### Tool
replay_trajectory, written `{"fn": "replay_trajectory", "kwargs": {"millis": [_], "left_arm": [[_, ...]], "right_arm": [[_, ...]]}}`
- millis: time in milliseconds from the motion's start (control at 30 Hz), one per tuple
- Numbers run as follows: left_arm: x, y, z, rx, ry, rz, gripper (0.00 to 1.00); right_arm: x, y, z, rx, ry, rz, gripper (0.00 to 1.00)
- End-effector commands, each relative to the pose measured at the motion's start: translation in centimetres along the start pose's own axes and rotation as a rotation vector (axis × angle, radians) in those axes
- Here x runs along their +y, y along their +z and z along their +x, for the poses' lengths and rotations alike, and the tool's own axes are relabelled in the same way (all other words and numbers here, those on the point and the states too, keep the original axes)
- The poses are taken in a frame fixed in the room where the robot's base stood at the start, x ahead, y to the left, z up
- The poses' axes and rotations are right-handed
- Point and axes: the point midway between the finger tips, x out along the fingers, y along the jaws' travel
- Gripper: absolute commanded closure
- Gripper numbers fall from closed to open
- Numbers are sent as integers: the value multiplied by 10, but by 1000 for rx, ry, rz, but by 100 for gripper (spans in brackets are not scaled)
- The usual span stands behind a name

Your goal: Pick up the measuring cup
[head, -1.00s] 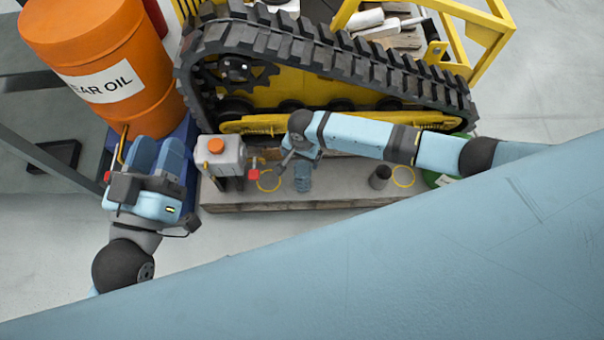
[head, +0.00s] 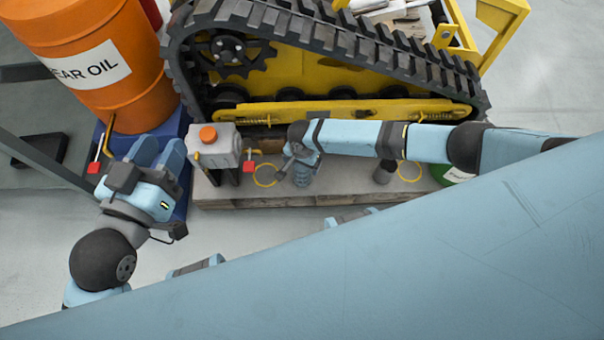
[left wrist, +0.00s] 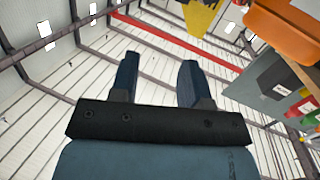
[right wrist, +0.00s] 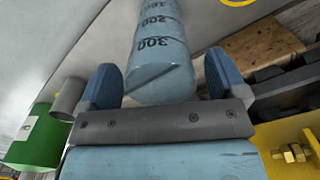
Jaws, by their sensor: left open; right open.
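The measuring cup (right wrist: 160,60) is a pale blue see-through cylinder with dark marks such as 200 and 300. In the right wrist view its near end lies between the two blue fingers of my right gripper (right wrist: 163,80), with gaps on both sides. In the head view the cup (head: 303,177) shows on the wooden bench, partly covered by my right gripper (head: 298,158). My right gripper is open. My left gripper (head: 158,153) is open and empty, left of the grey can; its open fingers also show in the left wrist view (left wrist: 157,78).
A grey can with an orange cap (head: 215,150) stands left of the cup. Yellow rings (head: 265,175) and a dark cylinder (head: 383,173) are on the bench (head: 340,187). The track (head: 330,40) rises behind. An orange drum (head: 90,70) stands at left.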

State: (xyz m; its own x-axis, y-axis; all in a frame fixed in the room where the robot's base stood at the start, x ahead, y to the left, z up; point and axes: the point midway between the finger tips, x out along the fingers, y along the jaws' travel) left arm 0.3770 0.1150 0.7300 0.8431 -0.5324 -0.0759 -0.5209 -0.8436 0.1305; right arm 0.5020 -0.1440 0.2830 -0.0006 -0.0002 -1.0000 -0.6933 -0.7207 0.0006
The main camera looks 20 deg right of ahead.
Motion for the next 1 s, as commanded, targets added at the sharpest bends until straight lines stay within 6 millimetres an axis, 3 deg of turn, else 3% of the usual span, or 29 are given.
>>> {"fn": "replay_trajectory", "kwargs": {"millis": [33, 100, 367, 400, 600, 700, 1000], "left_arm": [[-3, 3, 2, 17, 0, 31, 57], [-5, 1, 3, 33, -2, 58, 57], [-6, -4, 3, 45, -3, 77, 57], [-6, -4, 3, 45, -3, 77, 57], [-6, -4, 3, 46, -3, 76, 57], [-6, -4, 3, 46, -2, 75, 57], [-5, -7, 3, 45, -1, 71, 57]], "right_arm": [[-1, 0, 12, 2, 0, -1, 9], [-1, 0, 17, 1, 0, -1, 9], [0, 0, 18, 0, -1, 0, 9], [0, 0, 18, 0, -1, 0, 12], [0, 0, 18, 0, -1, 0, 58], [0, 0, 18, 0, -1, 0, 75], [0, 0, 13, 0, -1, 0, 75]]}}
